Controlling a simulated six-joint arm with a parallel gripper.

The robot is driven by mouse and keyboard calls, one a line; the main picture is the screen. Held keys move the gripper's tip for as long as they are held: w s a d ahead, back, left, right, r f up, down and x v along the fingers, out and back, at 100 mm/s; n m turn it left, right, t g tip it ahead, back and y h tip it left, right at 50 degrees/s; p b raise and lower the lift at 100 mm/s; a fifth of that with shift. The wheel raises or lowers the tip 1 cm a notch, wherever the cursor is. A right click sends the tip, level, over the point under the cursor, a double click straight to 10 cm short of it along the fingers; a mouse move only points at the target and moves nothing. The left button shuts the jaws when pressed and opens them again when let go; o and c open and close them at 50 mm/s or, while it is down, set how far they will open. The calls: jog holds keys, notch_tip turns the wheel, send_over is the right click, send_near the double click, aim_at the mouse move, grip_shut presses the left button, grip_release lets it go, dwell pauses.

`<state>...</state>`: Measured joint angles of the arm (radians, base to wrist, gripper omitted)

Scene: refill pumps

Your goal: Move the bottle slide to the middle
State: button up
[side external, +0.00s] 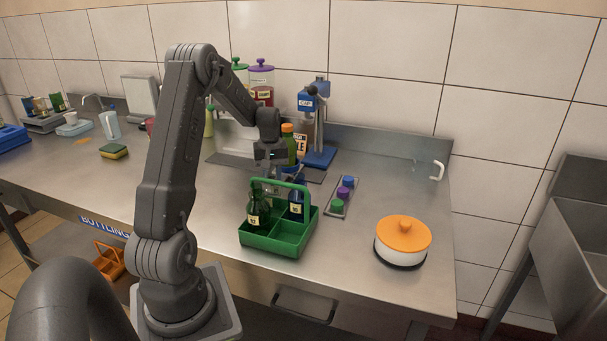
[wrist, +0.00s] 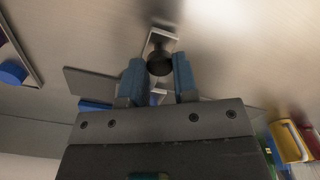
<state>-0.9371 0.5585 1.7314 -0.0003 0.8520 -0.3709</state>
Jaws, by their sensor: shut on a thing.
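My gripper (side external: 271,160) is low over the counter behind the green caddy, and its fingertips are largely hidden there in the side view. In the wrist view my gripper's (wrist: 160,79) two blue fingers are closed on a dark round knob (wrist: 160,64). The knob stands on a narrow pale plate (wrist: 163,36), which looks like part of the bottle slide. The slide itself is mostly hidden in the side view by my gripper and the caddy. An orange-capped bottle (side external: 288,129) stands just behind my gripper.
The green caddy (side external: 270,243) holds dark bottles (side external: 258,207) in front of my gripper. A blue capping stand (side external: 320,157) is behind right. A cap tray (side external: 341,198) and an orange-lidded pot (side external: 402,240) stand to the right.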

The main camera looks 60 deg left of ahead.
jog(key=shift+s+a, duration=1.4)
jog(key=shift+a, duration=0.05)
jog(key=o, duration=0.9)
jog(key=shift+c, duration=0.2)
notch_tip(320, 180, up, 14)
